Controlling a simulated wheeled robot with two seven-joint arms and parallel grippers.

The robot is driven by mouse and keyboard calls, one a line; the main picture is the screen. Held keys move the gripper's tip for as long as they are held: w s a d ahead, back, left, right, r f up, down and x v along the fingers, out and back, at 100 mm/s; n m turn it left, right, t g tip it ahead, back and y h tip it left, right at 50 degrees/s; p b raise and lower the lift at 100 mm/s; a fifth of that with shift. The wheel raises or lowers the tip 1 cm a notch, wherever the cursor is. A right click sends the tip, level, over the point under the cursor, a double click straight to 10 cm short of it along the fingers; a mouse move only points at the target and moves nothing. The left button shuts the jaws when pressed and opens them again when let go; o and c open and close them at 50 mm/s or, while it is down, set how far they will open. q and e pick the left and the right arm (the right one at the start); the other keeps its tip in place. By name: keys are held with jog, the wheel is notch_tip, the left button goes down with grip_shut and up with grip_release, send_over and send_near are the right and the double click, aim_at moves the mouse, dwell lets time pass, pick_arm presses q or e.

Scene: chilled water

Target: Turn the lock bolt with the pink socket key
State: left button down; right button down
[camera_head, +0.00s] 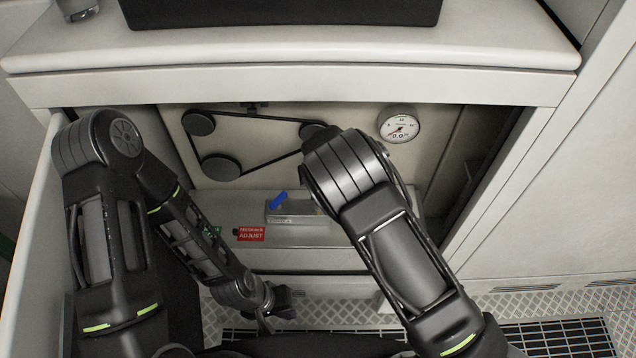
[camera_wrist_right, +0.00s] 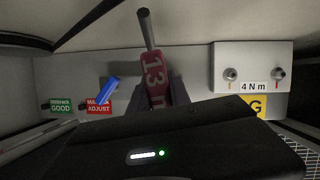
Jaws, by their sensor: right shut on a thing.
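My right gripper (camera_wrist_right: 159,88) is shut on the pink socket key (camera_wrist_right: 154,68), whose flat body is marked 13. Its metal shaft (camera_wrist_right: 147,30) points up and away, its tip apart from anything I can make out. In the head view my right forearm hides this gripper and the key. Two bolt-like knobs, a left one (camera_wrist_right: 231,74) and a right one (camera_wrist_right: 278,72), sit on a pale plate marked 4 Nm; I cannot tell whether either is the lock bolt. My left gripper (camera_head: 277,312) hangs low near the floor, and its jaws are unclear.
A belt (camera_head: 270,165) runs around several dark pulleys, beside a round gauge (camera_head: 399,125) reading 0.0. Below are a blue piece (camera_head: 278,200), a red ADJUST label (camera_head: 251,234) and a green GOOD label (camera_wrist_right: 61,106). The counter (camera_head: 300,60) overhangs the opening.

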jog(key=shift+n, duration=0.3)
jog(key=shift+a+f+n+y+b, duration=0.1)
jog(key=shift+n+y+b, duration=0.25)
jog(key=shift+b, duration=0.2)
jog(key=shift+n, duration=0.25)
jog(key=shift+s+a+n+g+y+b, duration=0.1)
jog(key=shift+n+g+y+b, duration=0.2)
jog(key=shift+n+b, duration=0.4)
